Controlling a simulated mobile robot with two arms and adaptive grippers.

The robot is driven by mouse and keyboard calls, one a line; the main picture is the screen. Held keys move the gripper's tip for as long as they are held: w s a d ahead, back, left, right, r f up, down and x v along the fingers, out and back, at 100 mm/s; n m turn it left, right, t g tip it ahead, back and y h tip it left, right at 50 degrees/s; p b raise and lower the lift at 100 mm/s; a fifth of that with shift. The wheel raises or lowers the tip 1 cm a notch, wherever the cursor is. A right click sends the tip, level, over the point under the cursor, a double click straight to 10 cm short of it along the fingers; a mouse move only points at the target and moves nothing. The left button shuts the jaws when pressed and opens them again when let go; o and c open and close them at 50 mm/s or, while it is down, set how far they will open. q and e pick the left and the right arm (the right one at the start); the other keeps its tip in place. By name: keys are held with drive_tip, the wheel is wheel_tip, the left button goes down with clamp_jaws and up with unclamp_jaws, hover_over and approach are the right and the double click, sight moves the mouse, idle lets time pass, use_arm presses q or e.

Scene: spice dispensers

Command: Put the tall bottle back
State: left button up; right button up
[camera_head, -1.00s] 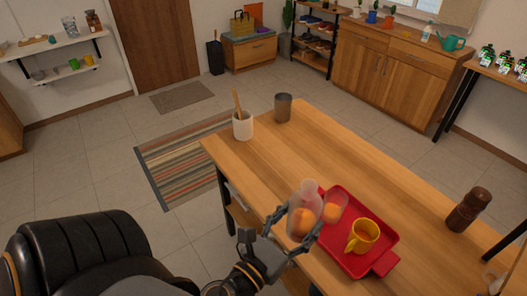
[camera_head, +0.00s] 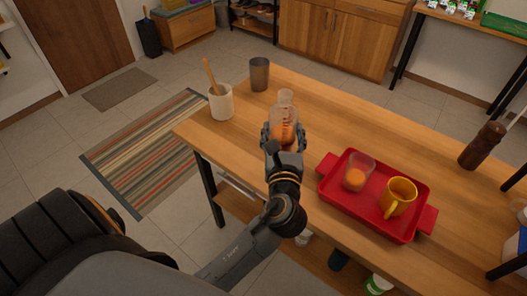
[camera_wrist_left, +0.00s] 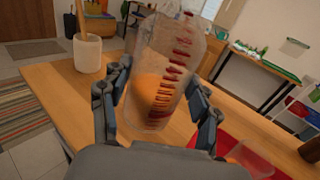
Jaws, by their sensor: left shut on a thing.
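The tall bottle (camera_head: 284,120) is clear, with orange contents in its lower part and red marks up its side. My left gripper (camera_head: 284,136) is shut around its lower body. The bottle is near the left part of the wooden table (camera_head: 350,115), left of the red tray. In the left wrist view the bottle (camera_wrist_left: 163,75) stands slightly tilted between the two fingers (camera_wrist_left: 158,105). I cannot tell whether its base touches the table. My right gripper is not in view.
The red tray (camera_head: 337,197) holds a clear glass (camera_head: 358,173) with orange liquid and a yellow mug (camera_head: 397,196). A white holder with a wooden spoon (camera_head: 221,102) and a grey cup (camera_head: 259,74) stand behind the bottle. A brown pepper mill (camera_head: 482,146) stands far right. The table's middle is clear.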

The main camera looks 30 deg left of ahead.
use_arm(q)
drive_tip(key=shift+w+f, duration=0.25)
drive_tip(key=shift+w, duration=0.15)
drive_tip(key=shift+w+a, duration=0.2)
drive_tip(key=shift+w, duration=0.05)
drive_tip(key=w+a+f+b, duration=0.1)
drive_tip(key=w+a+f, duration=0.1)
drive_tip(key=a+f, duration=0.1)
drive_tip(key=w+a+f, duration=0.3)
drive_tip(key=a+f, duration=0.1)
drive_tip(key=f, duration=0.1)
drive_tip(key=w+a+f+b, duration=0.1)
drive_tip(key=w+a+f, duration=0.1)
drive_tip(key=a+f, duration=0.2)
drive_tip(key=shift+w+a+f+b, duration=0.1)
drive_tip(key=shift+w+a+b, duration=0.05)
drive_tip(key=shift+w+b, duration=0.2)
drive_tip(key=shift+f, duration=0.35)
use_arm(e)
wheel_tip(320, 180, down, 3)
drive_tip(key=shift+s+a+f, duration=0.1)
use_arm(q)
drive_tip(key=o, duration=1.5)
drive_tip(key=shift+f, duration=0.15)
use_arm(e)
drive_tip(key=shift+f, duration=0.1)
